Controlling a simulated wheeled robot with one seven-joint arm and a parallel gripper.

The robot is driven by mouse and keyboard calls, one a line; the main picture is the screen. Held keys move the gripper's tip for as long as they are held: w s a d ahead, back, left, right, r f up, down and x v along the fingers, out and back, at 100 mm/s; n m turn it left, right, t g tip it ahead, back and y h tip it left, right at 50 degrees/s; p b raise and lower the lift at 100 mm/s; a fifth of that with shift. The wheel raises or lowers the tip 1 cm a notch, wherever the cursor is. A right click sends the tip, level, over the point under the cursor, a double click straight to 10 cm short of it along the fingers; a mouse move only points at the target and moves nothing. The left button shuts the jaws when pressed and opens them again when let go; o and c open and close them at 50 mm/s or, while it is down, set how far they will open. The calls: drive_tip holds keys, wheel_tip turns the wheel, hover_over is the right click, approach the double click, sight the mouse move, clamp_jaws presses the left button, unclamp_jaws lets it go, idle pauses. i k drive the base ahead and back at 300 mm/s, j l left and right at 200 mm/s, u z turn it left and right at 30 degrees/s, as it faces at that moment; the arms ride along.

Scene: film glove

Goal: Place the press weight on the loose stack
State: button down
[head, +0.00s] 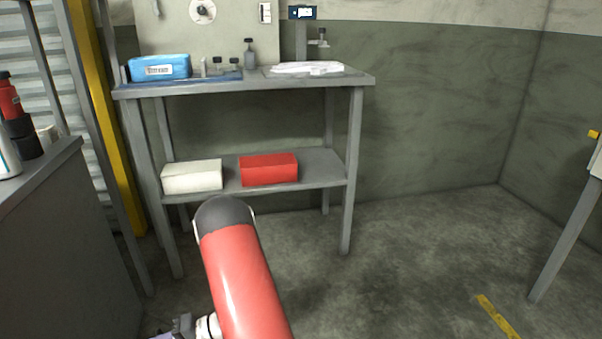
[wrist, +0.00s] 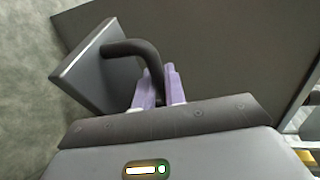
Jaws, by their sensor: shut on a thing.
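The press weight (wrist: 88,68) shows in the wrist view as a dark grey block with a thick, curved black handle. My gripper (wrist: 159,84) has pale purple fingers shut on that handle. In the head view only a small purple part of my gripper shows at the bottom edge, and the weight is out of view. What seems to be the loose stack (head: 305,68) is a low pile of white, uneven sheets. It lies on the right side of the grey bench top, well away from my gripper.
The grey bench (head: 345,82) also holds a blue package (head: 160,67), a small dark bottle (head: 249,53) and small fittings. Its lower shelf carries a white box (head: 192,176) and a red box (head: 268,169). A dark counter (head: 60,240) stands at left.

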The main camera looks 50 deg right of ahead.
sight(306, 66)
drive_tip(key=l+z, duration=0.15)
drive_tip(key=z, duration=0.3)
drive_tip(key=i+l+z, duration=0.1)
drive_tip(key=z, duration=0.35)
drive_tip(key=i+l+z, duration=0.1)
drive_tip(key=z, duration=0.35)
drive_tip(key=i+l+z, duration=0.1)
drive_tip(key=z, duration=0.35)
